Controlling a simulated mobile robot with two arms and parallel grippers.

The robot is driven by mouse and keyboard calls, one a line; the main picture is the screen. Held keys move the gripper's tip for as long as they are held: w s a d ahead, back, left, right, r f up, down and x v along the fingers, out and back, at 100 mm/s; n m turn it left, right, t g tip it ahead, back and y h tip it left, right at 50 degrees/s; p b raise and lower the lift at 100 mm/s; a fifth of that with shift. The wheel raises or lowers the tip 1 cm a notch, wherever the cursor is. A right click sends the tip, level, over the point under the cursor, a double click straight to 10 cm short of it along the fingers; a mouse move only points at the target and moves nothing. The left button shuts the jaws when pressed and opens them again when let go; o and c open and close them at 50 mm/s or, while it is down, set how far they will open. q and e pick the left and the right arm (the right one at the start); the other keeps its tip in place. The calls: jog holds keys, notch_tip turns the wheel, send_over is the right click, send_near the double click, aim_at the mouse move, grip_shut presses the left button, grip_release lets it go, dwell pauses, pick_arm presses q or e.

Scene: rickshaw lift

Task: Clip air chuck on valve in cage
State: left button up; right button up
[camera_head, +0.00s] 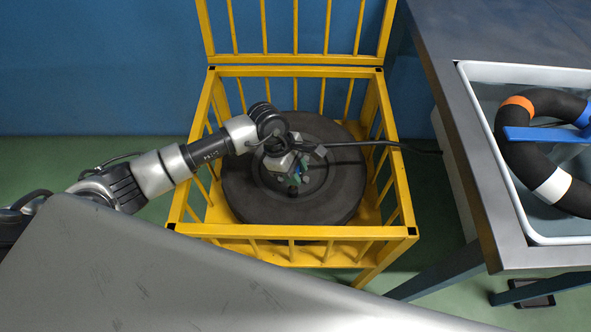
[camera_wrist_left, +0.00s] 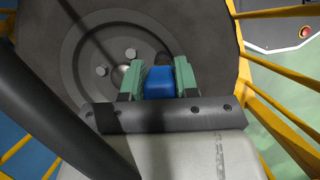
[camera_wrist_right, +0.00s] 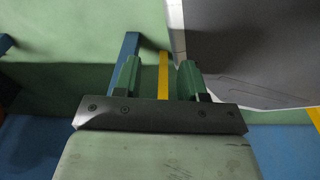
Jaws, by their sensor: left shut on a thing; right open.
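The yellow cage (camera_head: 290,232) stands open with its lid up at the back. A dark wheel (camera_head: 245,195) lies flat inside it. My left gripper (camera_head: 297,180) is inside the cage, low over the wheel's hub. In the left wrist view its green fingers are shut on a blue piece, which looks like the air chuck (camera_wrist_left: 158,85), in front of the grey hub with bolts (camera_wrist_left: 102,71). I cannot make out the valve or whether the chuck touches it. My right gripper (camera_wrist_right: 157,80) is open and empty, over green floor; it is not in the head view.
A black hose (camera_head: 380,143) runs from the left gripper over the cage's right side. A metal table (camera_head: 450,60) on the right bears a white basin (camera_head: 512,205) with a banded black tube (camera_head: 520,150). A grey panel (camera_head: 150,275) covers the front left.

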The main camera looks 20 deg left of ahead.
jog(key=shift+s, duration=0.25)
pick_arm(q)
jog(key=shift+f+b, duration=0.15)
jog(key=shift+b, duration=0.15)
pick_arm(e)
jog(key=shift+w+a+r, duration=0.1)
jog(key=shift+w+r, duration=0.15)
jog(key=shift+w, duration=0.3)
jog(key=shift+w+r, duration=0.25)
jog(key=shift+w, duration=0.3)
jog(key=shift+f, duration=0.1)
jog(key=shift+w+a+r, duration=0.15)
jog(key=shift+w+r, duration=0.3)
jog(key=shift+w, duration=0.2)
jog(key=shift+s+f, duration=0.2)
jog(key=shift+s, duration=0.2)
